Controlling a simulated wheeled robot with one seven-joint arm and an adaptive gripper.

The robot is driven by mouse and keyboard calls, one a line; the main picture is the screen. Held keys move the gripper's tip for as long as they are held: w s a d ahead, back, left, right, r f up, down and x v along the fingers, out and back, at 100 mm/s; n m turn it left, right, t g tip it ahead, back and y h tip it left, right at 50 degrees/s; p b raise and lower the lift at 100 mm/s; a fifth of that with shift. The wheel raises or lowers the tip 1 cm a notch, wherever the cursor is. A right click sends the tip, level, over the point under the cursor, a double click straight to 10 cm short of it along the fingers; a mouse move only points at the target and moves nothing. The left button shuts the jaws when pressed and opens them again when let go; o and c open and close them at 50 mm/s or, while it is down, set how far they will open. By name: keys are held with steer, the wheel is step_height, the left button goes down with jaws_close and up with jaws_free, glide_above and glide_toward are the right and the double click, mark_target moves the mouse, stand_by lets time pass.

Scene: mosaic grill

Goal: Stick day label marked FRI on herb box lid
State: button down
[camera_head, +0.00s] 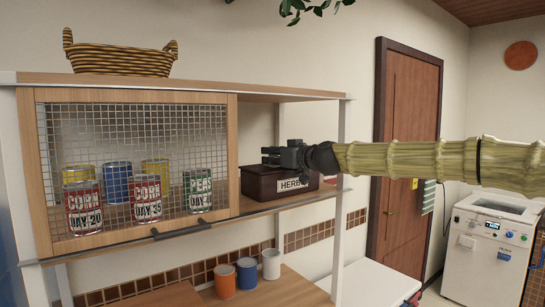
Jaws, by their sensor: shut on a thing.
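The dark brown herb box (262,186) stands on the shelf, right of the mesh-fronted cabinet. A white label on its front reads HERB, with its end cut off. My gripper (272,156) reaches in from the right and lies level just above the box lid (252,168), hiding part of it. Whether it touches the lid I cannot tell. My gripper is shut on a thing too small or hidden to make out. I cannot read a FRI label anywhere.
Several cans, among them a corn can (147,198), stand behind the mesh door (130,130). A wicker basket (120,60) sits on the top shelf. A shelf post (340,130) stands close right of the box. Cups (247,273) stand below.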

steer(key=shift+f, duration=0.1)
steer(key=c, duration=1.2)
jaws_free()
steer(key=shift+c, duration=0.2)
steer(key=o, duration=0.6)
steer(key=shift+c, duration=0.2)
steer(key=shift+w+r+p, duration=0.1)
steer(key=shift+r+p, duration=1.6)
steer(key=shift+r, duration=2.3)
